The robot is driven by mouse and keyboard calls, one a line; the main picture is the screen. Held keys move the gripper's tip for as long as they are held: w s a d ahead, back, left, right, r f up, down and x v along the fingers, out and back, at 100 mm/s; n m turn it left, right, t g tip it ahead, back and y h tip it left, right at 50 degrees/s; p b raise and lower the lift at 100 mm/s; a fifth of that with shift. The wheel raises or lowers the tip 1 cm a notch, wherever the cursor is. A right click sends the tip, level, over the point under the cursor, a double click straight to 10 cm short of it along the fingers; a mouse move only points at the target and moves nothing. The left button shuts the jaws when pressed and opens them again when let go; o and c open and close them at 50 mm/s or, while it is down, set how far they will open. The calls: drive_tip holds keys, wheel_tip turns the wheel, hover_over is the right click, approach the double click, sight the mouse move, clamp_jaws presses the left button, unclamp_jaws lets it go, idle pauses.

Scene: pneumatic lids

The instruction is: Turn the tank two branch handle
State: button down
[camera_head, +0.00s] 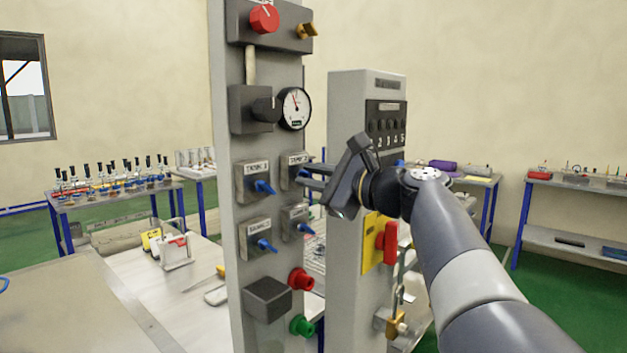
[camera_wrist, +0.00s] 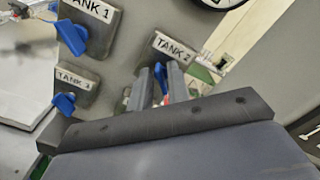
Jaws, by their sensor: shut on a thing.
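The TANK 2 valve block (camera_head: 290,168) is in the upper right of a group of small labelled valve blocks on the grey panel. In the wrist view its label (camera_wrist: 172,47) reads TANK 2. Its blue branch handle (camera_wrist: 159,72) shows as a narrow strip between my two fingers. My gripper (camera_head: 308,176) reaches in from the right and is shut on this handle; the fingers hide most of it. In the wrist view my gripper (camera_wrist: 159,88) has one finger on each side of the handle.
The TANK 1 handle (camera_head: 263,187) is to the left, the TANK 3 handle (camera_head: 266,245) lower left. Another blue handle (camera_head: 306,228) is just below. A pressure gauge (camera_head: 294,108) is above. A second grey column (camera_head: 344,110) with a red switch (camera_head: 390,242) stands close behind my gripper.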

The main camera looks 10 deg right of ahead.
drive_tip(key=shift+f, duration=0.1)
drive_tip(key=c, duration=1.6)
unclamp_jaws()
drive_tip(key=shift+s+d, duration=0.1)
drive_tip(key=b+v, duration=0.1)
drive_tip(key=v, duration=0.9)
drive_tip(key=shift+s+d+b, duration=0.15)
drive_tip(key=shift+s+b, duration=0.1)
drive_tip(key=shift+b, duration=0.05)
drive_tip(key=p+x, duration=0.1)
drive_tip(key=x, duration=1)
drive_tip(key=shift+p, duration=0.3)
drive_tip(key=shift+s+d, duration=0.15)
